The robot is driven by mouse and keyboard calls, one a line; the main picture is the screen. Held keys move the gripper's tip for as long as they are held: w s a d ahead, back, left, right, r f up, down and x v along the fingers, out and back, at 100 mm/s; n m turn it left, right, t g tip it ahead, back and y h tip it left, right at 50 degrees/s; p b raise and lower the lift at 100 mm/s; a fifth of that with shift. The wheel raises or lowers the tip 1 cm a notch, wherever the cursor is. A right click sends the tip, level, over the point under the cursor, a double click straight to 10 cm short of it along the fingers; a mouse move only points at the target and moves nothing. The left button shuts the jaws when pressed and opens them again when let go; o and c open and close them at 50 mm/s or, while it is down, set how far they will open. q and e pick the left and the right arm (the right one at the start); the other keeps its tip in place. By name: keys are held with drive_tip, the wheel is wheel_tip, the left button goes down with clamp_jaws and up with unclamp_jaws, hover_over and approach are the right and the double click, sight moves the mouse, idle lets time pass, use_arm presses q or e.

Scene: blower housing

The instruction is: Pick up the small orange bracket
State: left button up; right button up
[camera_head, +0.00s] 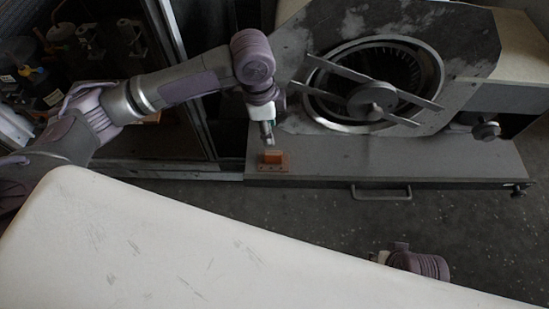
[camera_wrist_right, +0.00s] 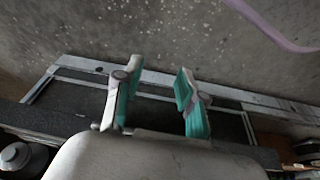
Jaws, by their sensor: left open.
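The small orange bracket (camera_head: 272,158) stands on the grey base plate (camera_head: 330,150) of the blower housing, near the plate's front left corner. My left gripper (camera_head: 267,138) points down just above and behind the bracket and is open. The head view does not clearly show whether its fingers touch the bracket. Part of my right arm shows low in the head view, with its gripper (camera_head: 381,257) largely hidden by the white surface. In the right wrist view my right gripper (camera_wrist_right: 158,82) has its teal fingers spread, with nothing between them.
The blower housing (camera_head: 460,40) with its round fan opening and crossbars rises behind the plate. A handle (camera_head: 382,192) sticks out at the plate's front edge. A framed cabinet with several items stands at the left. Speckled grey floor (camera_head: 480,215) lies clear in front.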

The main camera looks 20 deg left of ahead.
use_arm(q)
drive_tip(key=b, duration=0.2)
hover_over(273, 153)
drive_tip(key=f, duration=0.6)
drive_tip(key=shift+s+a+f, duration=0.1)
drive_tip(key=shift+s+f, duration=0.15)
drive_tip(key=shift+w+f, duration=0.1)
drive_tip(key=shift+f, duration=0.4)
wheel_tip(273, 153, down, 4)
drive_tip(key=shift+w+r+b, duration=0.1)
drive_tip(key=shift+b, duration=0.9)
drive_tip(key=shift+f, duration=0.65)
clamp_jaws()
use_arm(e)
drive_tip(key=r+t, duration=0.1)
drive_tip(key=w+r, duration=0.1)
drive_tip(key=r, duration=0.1)
drive_tip(key=w+r+t, duration=0.1)
drive_tip(key=r, duration=0.1)
drive_tip(key=shift+w+a+t+y, duration=0.2)
drive_tip(key=shift+a+t+y, duration=0.1)
drive_tip(key=shift+a, duration=0.1)
